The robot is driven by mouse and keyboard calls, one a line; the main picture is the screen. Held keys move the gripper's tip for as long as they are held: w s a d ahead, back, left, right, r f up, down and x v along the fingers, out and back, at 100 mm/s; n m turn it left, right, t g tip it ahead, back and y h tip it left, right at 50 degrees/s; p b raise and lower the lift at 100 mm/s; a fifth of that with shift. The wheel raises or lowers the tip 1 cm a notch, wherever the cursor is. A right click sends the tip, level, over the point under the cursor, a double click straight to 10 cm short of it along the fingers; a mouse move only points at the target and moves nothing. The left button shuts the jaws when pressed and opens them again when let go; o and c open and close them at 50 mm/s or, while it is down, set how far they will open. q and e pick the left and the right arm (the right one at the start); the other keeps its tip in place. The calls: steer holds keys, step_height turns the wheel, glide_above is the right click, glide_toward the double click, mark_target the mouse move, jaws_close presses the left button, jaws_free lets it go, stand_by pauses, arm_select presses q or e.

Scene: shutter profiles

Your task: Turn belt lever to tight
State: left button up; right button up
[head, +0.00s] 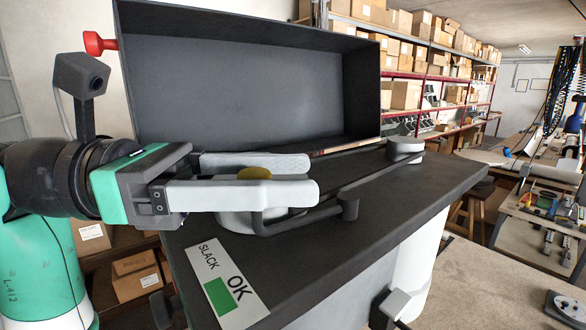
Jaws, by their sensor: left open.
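My left gripper (312,178) comes in from the left and is open, its two pale grey fingers pointing right over the dark bench. A yellow rounded top (255,173) shows in the gap between the fingers, partly hidden by the nearer finger. Below it a grey round base (234,222) is mostly covered by that finger. A dark bar (375,176) with a short upright peg (349,207) runs from near this base to a grey round piece (405,147) at the right. I cannot tell which part is the belt lever. A label plate (228,285) reads SLACK and OK, with a green square.
A large dark open-fronted box (240,80) stands behind the gripper along the back of the bench (440,190). A red knob (97,43) sticks out at its left. Shelves with cardboard boxes (405,95) are farther back. The bench's right end is clear.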

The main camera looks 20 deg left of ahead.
arm_select(q)
steer(key=shift+w+d, duration=0.25)
steer(key=shift+d, duration=0.4)
jaws_close()
stand_by(0.9)
